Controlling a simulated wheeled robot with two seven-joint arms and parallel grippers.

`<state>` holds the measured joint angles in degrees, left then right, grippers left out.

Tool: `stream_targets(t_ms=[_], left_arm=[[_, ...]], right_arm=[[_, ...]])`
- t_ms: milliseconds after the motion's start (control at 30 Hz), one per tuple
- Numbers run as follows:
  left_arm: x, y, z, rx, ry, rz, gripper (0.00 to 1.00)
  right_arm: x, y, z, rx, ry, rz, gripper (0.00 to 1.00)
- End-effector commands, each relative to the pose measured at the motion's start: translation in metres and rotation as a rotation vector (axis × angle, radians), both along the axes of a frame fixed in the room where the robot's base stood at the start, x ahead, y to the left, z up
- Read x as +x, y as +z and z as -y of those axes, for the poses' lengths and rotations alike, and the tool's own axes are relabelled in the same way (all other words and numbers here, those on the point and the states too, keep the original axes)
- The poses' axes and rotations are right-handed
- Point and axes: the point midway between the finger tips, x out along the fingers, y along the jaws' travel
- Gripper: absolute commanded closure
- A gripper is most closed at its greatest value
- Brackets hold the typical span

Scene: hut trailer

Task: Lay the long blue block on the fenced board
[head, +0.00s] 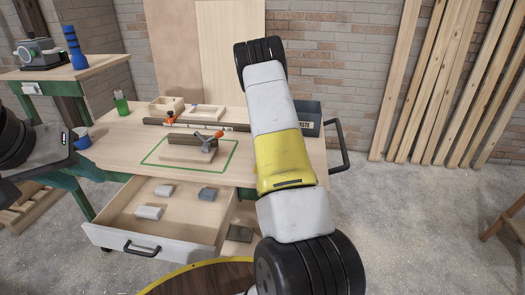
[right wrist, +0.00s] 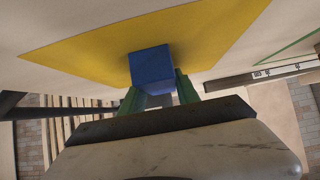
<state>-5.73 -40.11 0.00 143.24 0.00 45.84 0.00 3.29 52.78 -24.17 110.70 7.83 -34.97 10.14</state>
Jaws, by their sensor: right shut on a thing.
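My right gripper (right wrist: 157,82) is shut on the blue block (right wrist: 151,66), which sits between its green fingers in the right wrist view. Only the block's near end and underside show, so its length is hidden. In the head view my right arm hides that gripper and block. A light wooden board (head: 173,157) with a dark bar and an orange-handled clamp (head: 207,140) lies inside a green outline on the workbench; it looks like the fenced board. My left gripper (head: 62,150) is at the left edge in the head view, its fingers unclear.
The open drawer (head: 118,225) below the bench holds several grey pieces. A long level (head: 235,127), wooden trays (head: 160,108), a green bottle (head: 121,103) and a blue mug (head: 82,138) stand on the bench. A yellow patch (right wrist: 100,55) lies beyond the block in the right wrist view.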

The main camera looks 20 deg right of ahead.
Motion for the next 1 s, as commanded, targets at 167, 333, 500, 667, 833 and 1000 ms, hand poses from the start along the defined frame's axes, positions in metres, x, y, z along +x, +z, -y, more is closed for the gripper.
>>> stream_targets(t_ms=[167, 333, 500, 667, 833, 1000], left_arm=[[0.000, 0.000, 0.000, 0.000, 0.000, 0.000, 0.64], [0.000, 0.000, 0.000, 0.000, 0.000, 0.000, 0.64], [0.000, 0.000, 0.000, 0.000, 0.000, 0.000, 0.64], [0.000, 0.000, 0.000, 0.000, 0.000, 0.000, 0.64], [0.000, 0.000, 0.000, 0.000, 0.000, 0.000, 0.64], [0.000, 0.000, 0.000, 0.000, 0.000, 0.000, 0.64]], right_arm=[[0.000, 0.003, 0.000, -0.001, 0.000, 0.001, 1.00], [0.001, 0.017, 0.000, 0.000, -0.001, 0.003, 1.00], [-0.003, 0.038, -0.002, 0.001, -0.001, 0.000, 1.00], [-0.035, 0.039, -0.022, 0.002, 0.001, -0.001, 1.00], [-0.074, 0.043, -0.046, 0.001, 0.001, -0.003, 1.00], [-0.108, 0.047, -0.067, 0.001, 0.001, -0.003, 1.00]])
